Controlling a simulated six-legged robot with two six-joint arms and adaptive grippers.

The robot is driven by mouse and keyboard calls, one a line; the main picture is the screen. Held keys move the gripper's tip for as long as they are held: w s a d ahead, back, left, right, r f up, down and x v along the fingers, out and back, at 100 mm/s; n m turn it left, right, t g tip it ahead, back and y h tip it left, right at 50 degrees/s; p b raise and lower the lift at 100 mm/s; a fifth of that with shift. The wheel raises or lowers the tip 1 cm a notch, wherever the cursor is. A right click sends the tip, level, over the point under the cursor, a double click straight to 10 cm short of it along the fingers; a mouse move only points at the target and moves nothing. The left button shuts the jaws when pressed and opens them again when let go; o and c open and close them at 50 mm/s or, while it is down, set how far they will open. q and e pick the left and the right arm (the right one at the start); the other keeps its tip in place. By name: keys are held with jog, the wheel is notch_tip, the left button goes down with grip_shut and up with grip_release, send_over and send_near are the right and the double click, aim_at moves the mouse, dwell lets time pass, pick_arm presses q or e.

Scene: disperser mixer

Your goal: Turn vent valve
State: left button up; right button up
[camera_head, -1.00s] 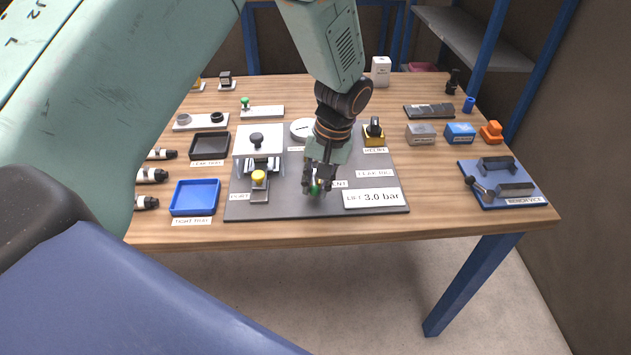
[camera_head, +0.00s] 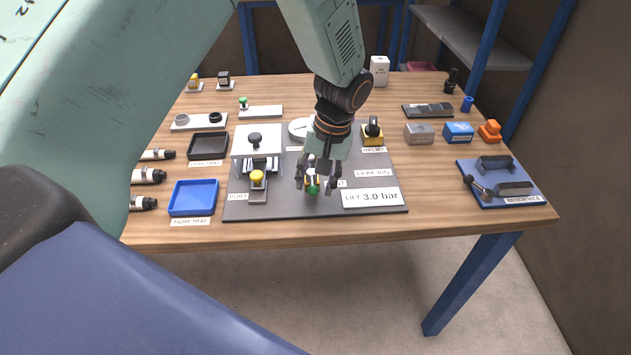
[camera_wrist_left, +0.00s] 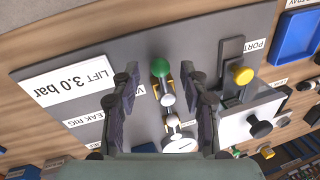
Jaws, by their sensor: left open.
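The vent valve (camera_head: 313,189) shows a green knob low on the grey rig plate, partly hidden by my left gripper (camera_head: 317,185). In the left wrist view the valve's green ball (camera_wrist_left: 160,67) is in line with silver balls and brass-coloured parts. My left gripper (camera_wrist_left: 161,82) is open, with one finger on each side of the valve and visible gaps between. The label beside the valve is partly covered by a finger. My right gripper is not in view.
A yellow knob (camera_head: 257,178) at the port stands left of the valve on the plate (camera_head: 290,208). A "LIFT 3.0 bar" sign (camera_head: 372,198) lies to the right. A blue tray (camera_head: 194,197) and a bench vise (camera_head: 500,184) flank the plate.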

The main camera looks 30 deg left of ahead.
pick_arm(q)
notch_tip(320, 180, up, 11)
jog(key=d, duration=0.2)
jog(key=shift+w, duration=0.45)
jog(key=shift+s+f, duration=0.1)
